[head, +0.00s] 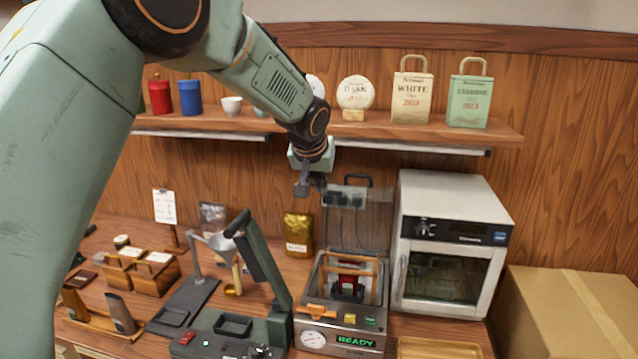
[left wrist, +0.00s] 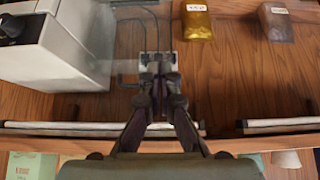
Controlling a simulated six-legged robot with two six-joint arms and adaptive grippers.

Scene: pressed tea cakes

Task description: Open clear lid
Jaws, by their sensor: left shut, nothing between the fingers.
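The clear lid (head: 375,222) appears as a see-through panel standing upright behind the steel machine (head: 340,335) with the green READY display, with a dark handle at its top edge. The machine's top looks uncovered, with a red and dark piece inside a wooden frame. My left gripper (head: 302,188) is shut and empty, just left of the panel's top and apart from it as far as I can tell. In the left wrist view the shut fingers (left wrist: 158,72) overlap the wall socket strip (left wrist: 146,60). My right gripper is out of view.
A white oven (head: 450,245) stands right of the machine, with a cardboard box (head: 570,310) beyond. A dark green lever device (head: 262,262) stands left of it. A shelf (head: 420,133) with tea bags and tins runs above, close to my left arm. A gold pouch (head: 298,232) stands behind.

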